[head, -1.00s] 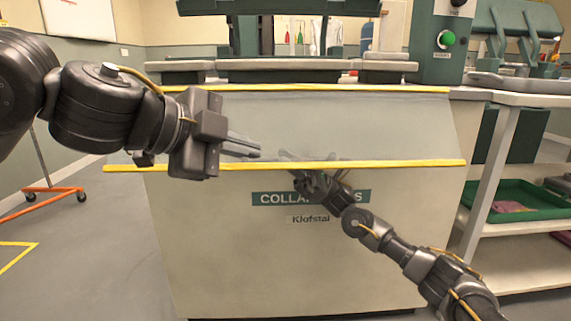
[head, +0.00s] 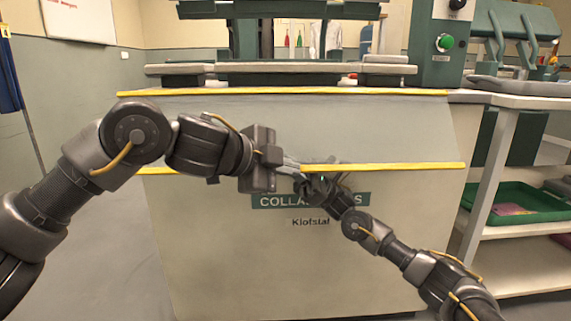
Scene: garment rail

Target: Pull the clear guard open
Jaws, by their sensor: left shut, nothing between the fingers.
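The clear guard (head: 400,130) is a see-through panel on the front of the press. A yellow strip (head: 230,91) runs along its top, and a yellow bar (head: 420,166) along its lower edge. My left gripper (head: 296,166) is shut and empty, its fingers pointing right along the lower bar near its middle. My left arm hides part of that bar. My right gripper (head: 325,176) is at the same bar, just right of the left fingertips. The two grippers overlap in the picture, and I cannot tell whether the right one is open or grips the bar.
The press body (head: 250,260) carries a green sign (head: 350,199) below the bar. A control box with a green button (head: 445,42) stands at upper right. A shelf cart with a green tray (head: 515,203) is at the right. The floor at left is clear.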

